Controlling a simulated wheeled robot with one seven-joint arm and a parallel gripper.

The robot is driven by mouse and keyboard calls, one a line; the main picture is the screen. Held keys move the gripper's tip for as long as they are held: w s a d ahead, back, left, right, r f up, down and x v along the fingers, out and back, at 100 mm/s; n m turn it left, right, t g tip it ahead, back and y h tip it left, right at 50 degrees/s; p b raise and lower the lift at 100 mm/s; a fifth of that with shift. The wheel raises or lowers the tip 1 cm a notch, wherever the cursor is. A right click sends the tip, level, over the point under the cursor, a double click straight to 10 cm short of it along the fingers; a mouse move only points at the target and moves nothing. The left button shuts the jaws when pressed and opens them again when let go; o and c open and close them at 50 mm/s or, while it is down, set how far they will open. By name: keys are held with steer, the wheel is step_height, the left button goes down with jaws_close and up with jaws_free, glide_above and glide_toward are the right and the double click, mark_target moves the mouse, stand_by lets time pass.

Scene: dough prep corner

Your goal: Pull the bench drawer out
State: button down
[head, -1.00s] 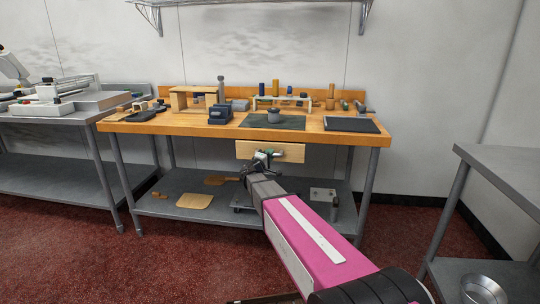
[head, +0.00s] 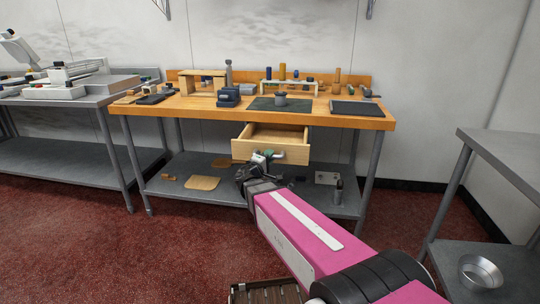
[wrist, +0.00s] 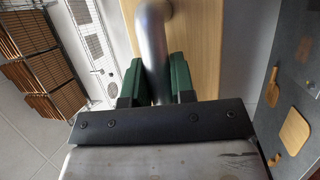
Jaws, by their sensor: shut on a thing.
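The bench drawer (head: 241,150) is light wood and stands well out from under the wooden bench top (head: 335,121). Its inside looks empty in the head view. A metal bar handle (head: 277,155) is on its front; in the wrist view the handle (wrist: 153,50) runs between my fingers. My gripper (head: 262,157) is at the drawer front, and its green finger pads close on the handle from both sides in the wrist view (wrist: 154,82). The wooden drawer front also shows in the wrist view (wrist: 205,45).
The bench top holds a dark mat (head: 265,104), a black tray (head: 357,108) and several small tools. Wooden boards (head: 202,183) lie on the lower shelf. A steel table (head: 500,160) stands at right, with a round pan (head: 480,272) below. A slatted wooden crate (head: 262,291) is at the bottom edge.

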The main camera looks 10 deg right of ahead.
stand_by(0.3)
steer(key=c, duration=1)
jaws_free()
steer(key=shift+s+a, duration=0.1)
steer(key=v, duration=1)
steer(key=shift+s+a+f, duration=0.1)
steer(key=shift+s+a, duration=0.1)
steer(key=shift+s, duration=0.05)
